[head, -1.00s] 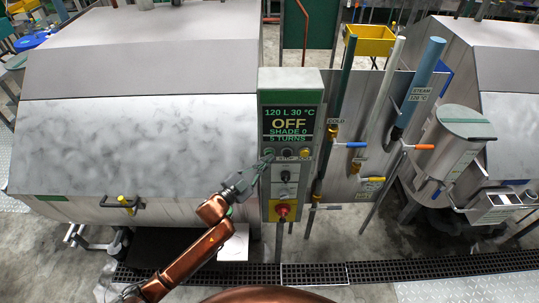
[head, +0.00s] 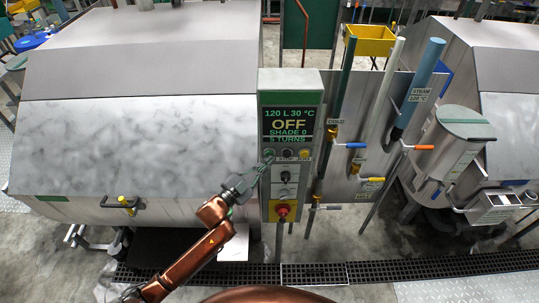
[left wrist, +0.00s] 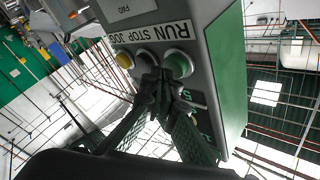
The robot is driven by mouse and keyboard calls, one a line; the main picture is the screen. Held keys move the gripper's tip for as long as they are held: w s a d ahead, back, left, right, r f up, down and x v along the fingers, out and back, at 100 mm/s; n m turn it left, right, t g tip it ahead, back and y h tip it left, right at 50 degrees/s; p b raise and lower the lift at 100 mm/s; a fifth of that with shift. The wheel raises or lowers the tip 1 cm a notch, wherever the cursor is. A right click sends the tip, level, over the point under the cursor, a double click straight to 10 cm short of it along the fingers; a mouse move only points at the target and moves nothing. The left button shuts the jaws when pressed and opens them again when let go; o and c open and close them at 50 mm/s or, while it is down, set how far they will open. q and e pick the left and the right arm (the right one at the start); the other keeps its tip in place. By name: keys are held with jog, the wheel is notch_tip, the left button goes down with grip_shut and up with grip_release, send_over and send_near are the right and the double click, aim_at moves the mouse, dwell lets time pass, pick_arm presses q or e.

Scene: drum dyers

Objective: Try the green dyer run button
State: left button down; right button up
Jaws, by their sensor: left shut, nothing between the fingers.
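The control box (head: 290,180) stands between two large grey dyer drums. Its screen (head: 289,125) reads 120 L 30 °C, OFF, SHADE 0, 5 TURNS. Below the screen are the green run button (head: 269,154), the dark stop button (head: 287,153) and the yellow jog button (head: 305,153). In the left wrist view the green button (left wrist: 179,63) shows partly behind the fingertips. My left gripper (head: 267,162) is shut and empty, its tips just below the green button; whether they touch it I cannot tell. My right gripper is out of view.
A red knob on a yellow plate (head: 283,211) sits low on the box. Pipes and valves with blue, yellow and orange handles stand to its right. A drum handle (head: 121,203) juts out at left. A floor grate runs in front.

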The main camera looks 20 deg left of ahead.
pick_arm(q)
jog(key=shift+s+d, duration=0.15)
jog(key=shift+s, duration=0.25)
jog(key=s+p, duration=0.1)
jog(key=s, duration=0.1)
jog(key=s+d, duration=0.1)
jog(key=s, duration=0.1)
jog(key=shift+s+d+p, duration=0.2)
jog(key=shift+s+p, duration=0.2)
dwell(0.7)
